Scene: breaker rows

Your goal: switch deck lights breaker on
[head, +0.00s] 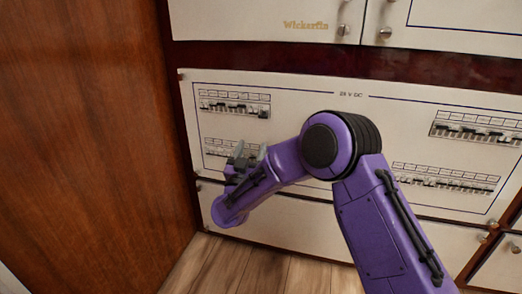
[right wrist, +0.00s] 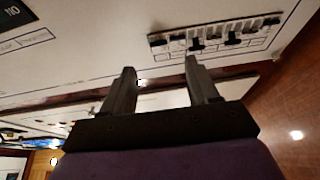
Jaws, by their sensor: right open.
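The white breaker panel (head: 310,95), marked 24 V DC, carries rows of small breakers. The upper left row (head: 234,106) and the upper right row (head: 476,132) show clearly, as does the lower right row (head: 445,180). The lower left row (head: 222,148) is partly covered by my right gripper (head: 243,160). The labels are too small to read, so I cannot tell which breaker is the deck lights one. In the right wrist view my right gripper (right wrist: 160,68) is open and empty, its fingers apart near a breaker row (right wrist: 215,35). Contact is not clear. My left gripper is out of view.
A brown wooden wall (head: 90,130) stands close on the left. White cabinet doors with knobs (head: 385,33) are above the panel, and white fronts (head: 285,220) are below. The wooden floor (head: 265,268) shows at the bottom. My right arm covers the panel's lower middle.

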